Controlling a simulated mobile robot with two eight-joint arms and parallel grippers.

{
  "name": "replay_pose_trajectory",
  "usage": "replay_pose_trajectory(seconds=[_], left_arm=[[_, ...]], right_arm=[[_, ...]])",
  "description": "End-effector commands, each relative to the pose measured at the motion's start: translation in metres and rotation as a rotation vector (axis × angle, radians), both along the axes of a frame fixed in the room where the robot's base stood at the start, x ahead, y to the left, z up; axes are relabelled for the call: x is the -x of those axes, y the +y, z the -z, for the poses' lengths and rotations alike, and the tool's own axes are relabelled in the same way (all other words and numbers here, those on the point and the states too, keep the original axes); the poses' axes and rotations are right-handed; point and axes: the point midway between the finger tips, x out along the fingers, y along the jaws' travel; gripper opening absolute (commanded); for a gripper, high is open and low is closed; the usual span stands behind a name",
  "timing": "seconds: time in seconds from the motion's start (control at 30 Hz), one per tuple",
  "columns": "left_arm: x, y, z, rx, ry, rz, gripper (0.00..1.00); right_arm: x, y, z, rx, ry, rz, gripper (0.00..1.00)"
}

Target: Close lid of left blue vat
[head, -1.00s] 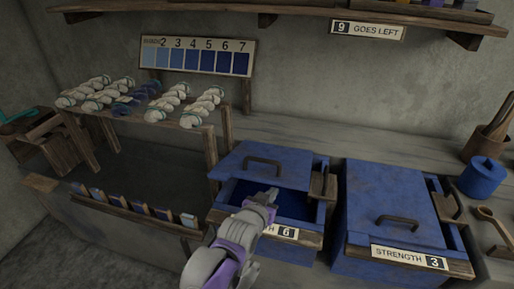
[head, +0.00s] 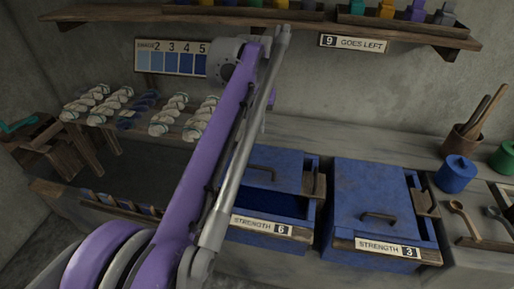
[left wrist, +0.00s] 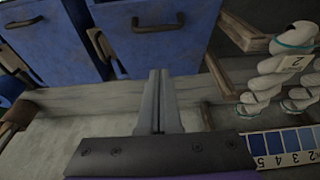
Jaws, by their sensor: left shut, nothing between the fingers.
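The left blue vat, labelled STRENGTH 6 (head: 262,226), stands left of the vat labelled STRENGTH 3. Its blue lid (head: 290,160) has a dark handle and lies set back, leaving a dark opening (head: 283,205) at the front. The lid also shows at the top of the left wrist view (left wrist: 200,22). My left gripper (left wrist: 160,72) is shut and empty there, with its fingers pointing towards the lid's rear edge; I cannot tell whether they touch. In the head view my raised left arm hides part of the left vat, and the fingertips are not clear. My right gripper is not in view.
The right vat's lid (head: 370,190) covers most of its top. A rack of pale skeins (head: 170,118) and a shade card (head: 172,58) stand left. A wall shelf (head: 420,32) with coloured items runs above. A small blue pot (head: 456,175) and spoons sit right.

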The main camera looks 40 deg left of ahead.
Motion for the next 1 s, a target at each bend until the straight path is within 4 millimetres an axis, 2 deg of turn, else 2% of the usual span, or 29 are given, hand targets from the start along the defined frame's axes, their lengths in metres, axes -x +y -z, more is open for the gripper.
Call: replay_pose_trajectory(seconds=[0.07,0.17,0.6,0.7,0.83,1.0], left_arm=[[-0.002,0.005,-0.002,0.002,0.001,-0.008,0.00],[-0.004,0.006,0.009,0.001,0.003,-0.008,0.00],[-0.022,0.015,0.096,0.001,0.002,-0.006,0.00],[-0.014,0.011,0.110,0.001,0.002,-0.006,0.00],[-0.007,0.007,0.122,0.001,0.002,-0.006,0.00],[-0.003,0.005,0.128,0.001,0.002,-0.006,0.00]], right_arm=[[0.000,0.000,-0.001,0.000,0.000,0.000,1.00],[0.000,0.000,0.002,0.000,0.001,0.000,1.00],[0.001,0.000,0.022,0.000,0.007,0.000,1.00],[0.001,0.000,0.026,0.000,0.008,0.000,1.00],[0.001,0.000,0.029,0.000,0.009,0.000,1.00],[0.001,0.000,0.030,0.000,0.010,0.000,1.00]])
